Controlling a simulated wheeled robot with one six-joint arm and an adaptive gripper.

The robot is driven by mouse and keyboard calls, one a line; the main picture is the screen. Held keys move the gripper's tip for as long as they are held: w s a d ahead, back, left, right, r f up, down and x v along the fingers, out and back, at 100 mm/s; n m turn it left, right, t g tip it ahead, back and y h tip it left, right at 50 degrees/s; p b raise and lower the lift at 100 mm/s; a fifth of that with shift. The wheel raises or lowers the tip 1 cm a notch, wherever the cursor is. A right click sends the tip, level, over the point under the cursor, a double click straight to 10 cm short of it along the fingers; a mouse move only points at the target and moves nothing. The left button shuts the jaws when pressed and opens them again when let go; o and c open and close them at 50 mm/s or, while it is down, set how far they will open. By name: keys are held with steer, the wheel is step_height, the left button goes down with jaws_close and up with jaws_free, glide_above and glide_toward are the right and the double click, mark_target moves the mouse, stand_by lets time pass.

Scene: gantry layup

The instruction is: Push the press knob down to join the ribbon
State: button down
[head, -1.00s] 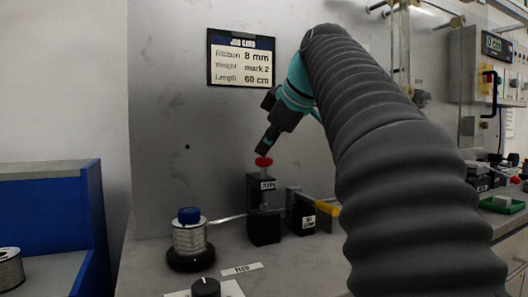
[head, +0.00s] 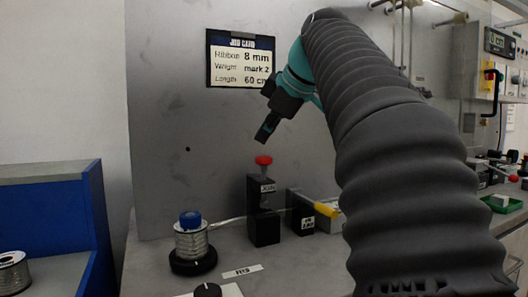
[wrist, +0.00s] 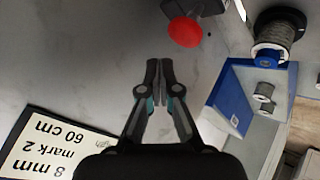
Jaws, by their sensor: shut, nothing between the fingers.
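The press is a black block labelled JOIN (head: 264,228) on the grey bench, with a red press knob (head: 264,160) standing on top. The knob also shows in the wrist view (wrist: 185,32), ahead of and right of my fingertips. My gripper (head: 263,138) is shut and empty. Its tips are just above the knob, with a small gap between them in the head view. The closed fingers also show in the wrist view (wrist: 160,68). The silver ribbon (head: 229,219) runs from the spool (head: 190,241) to the press. Its end inside the press is hidden.
A black block with a yellow handle (head: 326,210) stands right of the press. A job card (head: 241,60) hangs on the back wall. A black dial (head: 208,291) is at the front. A blue shelf unit (head: 55,225) stands at left.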

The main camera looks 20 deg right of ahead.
mark_target(265, 157)
steer(key=shift+r+p, duration=0.75)
steer(key=shift+r, duration=1.15)
